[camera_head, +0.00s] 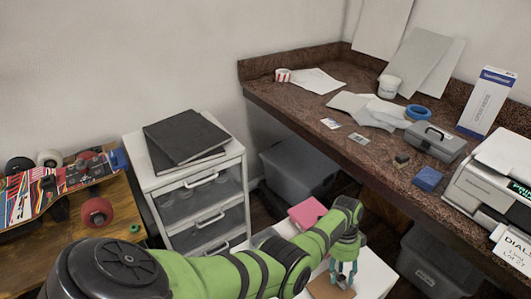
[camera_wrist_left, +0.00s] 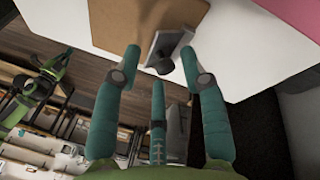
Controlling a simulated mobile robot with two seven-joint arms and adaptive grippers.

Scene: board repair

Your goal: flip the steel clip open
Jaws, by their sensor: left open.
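A brown board (camera_wrist_left: 120,18) lies on a white table, and a steel clip (camera_wrist_left: 172,42) sits at its edge in the left wrist view. The clip has a dark rounded part (camera_wrist_left: 160,60) on it. In the head view the board (camera_head: 328,290) shows at the bottom edge, and the clip cannot be made out there. My left gripper (camera_head: 345,274) is over the board, with its teal fingers pointing down. In the left wrist view the open, empty fingers (camera_wrist_left: 162,62) stand on either side of the clip. Whether any finger touches it is unclear.
A pink block (camera_head: 307,213) lies on the white table (camera_head: 372,275) beyond my left arm. A white drawer unit (camera_head: 195,190) stands to the left, near a wooden bench with a skateboard (camera_head: 60,183). A brown counter (camera_head: 310,110) with a grey toolbox (camera_head: 436,142) runs along the right.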

